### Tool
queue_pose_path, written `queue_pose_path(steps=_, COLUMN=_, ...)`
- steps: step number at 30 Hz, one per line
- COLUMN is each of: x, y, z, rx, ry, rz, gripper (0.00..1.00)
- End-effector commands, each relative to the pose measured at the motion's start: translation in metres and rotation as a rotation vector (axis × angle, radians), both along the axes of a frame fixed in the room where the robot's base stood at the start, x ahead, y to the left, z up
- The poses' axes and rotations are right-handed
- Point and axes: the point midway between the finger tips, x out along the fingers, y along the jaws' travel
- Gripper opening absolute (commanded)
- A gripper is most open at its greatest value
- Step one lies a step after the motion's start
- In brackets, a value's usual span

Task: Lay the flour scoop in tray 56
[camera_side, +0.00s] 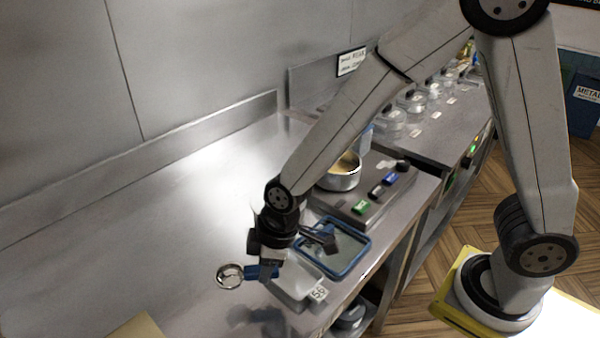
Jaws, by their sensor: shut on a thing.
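My gripper (268,262) points down over the steel counter and is shut on the blue handle of what looks like the flour scoop (229,278). Its round metal head sticks out to the left. A pale grey tray (297,284) lies just right of my gripper, partly hidden by it. A small white label (318,294) at its front right corner seems to read 56, turned in the picture.
A blue-rimmed tray (357,262) with a dark utensil lies behind the grey tray. A metal pot (340,181) stands on a unit with coloured blocks further back. Several lidded jars line the back right. The counter on the left is largely clear.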

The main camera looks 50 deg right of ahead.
Motion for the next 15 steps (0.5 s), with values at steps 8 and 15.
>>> queue_pose_path(steps=8, x=0.005, y=-0.007, z=0.001, rx=-0.002, ry=0.002, rz=0.177, gripper=0.0)
queue_pose_path(steps=15, x=0.009, y=-0.013, z=0.003, rx=-0.005, ry=0.003, rz=0.368, gripper=0.0)
